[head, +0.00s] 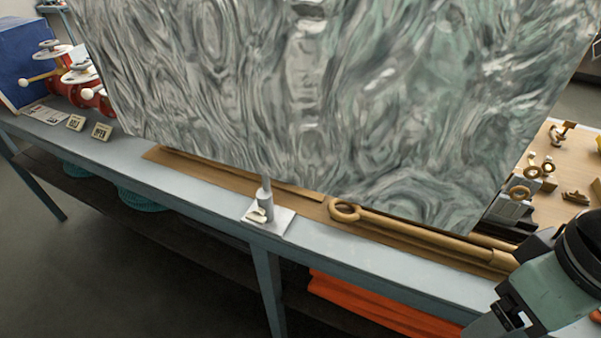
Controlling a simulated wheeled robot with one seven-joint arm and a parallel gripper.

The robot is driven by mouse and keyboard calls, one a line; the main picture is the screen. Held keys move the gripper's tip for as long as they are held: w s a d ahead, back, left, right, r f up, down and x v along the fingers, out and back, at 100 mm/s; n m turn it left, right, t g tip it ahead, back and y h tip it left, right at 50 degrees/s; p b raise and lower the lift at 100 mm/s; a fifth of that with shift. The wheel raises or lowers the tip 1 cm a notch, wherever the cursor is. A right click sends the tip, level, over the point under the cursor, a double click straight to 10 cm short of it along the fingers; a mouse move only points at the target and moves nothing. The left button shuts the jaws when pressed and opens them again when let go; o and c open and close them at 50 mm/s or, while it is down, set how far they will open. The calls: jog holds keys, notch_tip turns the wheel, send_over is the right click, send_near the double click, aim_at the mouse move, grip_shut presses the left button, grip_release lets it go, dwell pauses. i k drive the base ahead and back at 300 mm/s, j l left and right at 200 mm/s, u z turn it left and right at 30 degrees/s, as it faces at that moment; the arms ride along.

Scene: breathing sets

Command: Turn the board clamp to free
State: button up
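The likely board clamp (266,207) is a grey post on a pale square plate, at the front edge of the blue-grey bench. A small cream lever (257,216) sits low on its front left side. A large grey-green marbled board (300,90) rises behind it and fills the upper middle of the head view. A thin rod runs from the post up to the board. Whether the clamp is locked or free I cannot tell. Part of my arm shows at the lower right, well apart from the clamp. My gripper's fingers are not in view.
A wooden ring-ended rod (345,209) lies right of the clamp. Red valves (90,95) with handwheels and small lettered tags (102,131) stand at the left. A wooden board (570,165) with brass fittings is at the right. Orange material (370,305) lies below the bench. The floor at lower left is clear.

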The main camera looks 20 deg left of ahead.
aim_at(257, 216)
jog(key=u, duration=1.35)
